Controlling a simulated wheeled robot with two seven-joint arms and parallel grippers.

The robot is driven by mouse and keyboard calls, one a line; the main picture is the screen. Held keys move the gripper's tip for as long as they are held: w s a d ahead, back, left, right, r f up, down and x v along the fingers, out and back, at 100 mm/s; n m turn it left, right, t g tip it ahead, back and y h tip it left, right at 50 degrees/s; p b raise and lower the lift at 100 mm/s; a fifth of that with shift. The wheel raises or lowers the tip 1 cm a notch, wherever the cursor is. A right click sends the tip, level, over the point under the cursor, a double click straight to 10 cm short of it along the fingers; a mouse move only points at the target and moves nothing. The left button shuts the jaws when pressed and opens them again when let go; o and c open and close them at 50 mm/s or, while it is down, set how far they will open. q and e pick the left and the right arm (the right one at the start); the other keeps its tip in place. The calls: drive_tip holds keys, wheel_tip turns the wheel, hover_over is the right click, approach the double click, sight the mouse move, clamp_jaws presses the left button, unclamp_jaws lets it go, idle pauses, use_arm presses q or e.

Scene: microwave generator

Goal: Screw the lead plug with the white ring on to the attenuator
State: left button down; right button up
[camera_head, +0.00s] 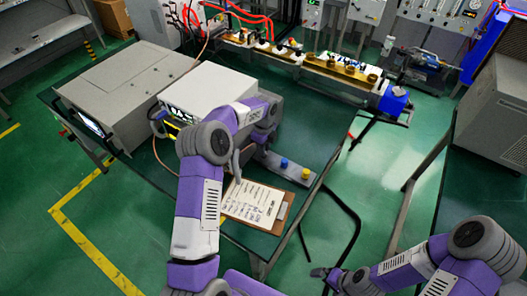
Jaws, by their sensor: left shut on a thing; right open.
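My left arm reaches up from the bottom and bends over the table beside the white box-shaped instrument (208,86). My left gripper (236,172) points down between this instrument and the clipboard. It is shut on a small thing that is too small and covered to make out. I cannot pick out the lead plug with the white ring or tell which part is the attenuator. A grey strip (268,160) right of the gripper bears a small blue piece (284,162) and a yellow piece (304,173). My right gripper (322,273) is open, low at the right, clear of the table.
A clipboard (252,202) lies at the table's front. A large grey instrument (130,88) stands at the left, with a copper-coloured lead (189,67) near it. A long rail of parts (330,72) with red leads runs along the back. The table's right part (320,125) is clear.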

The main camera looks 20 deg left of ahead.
use_arm(q)
drive_tip(key=shift+r, duration=0.2)
drive_tip(key=shift+r+p, duration=2.5)
drive_tip(key=shift+r, duration=0.35)
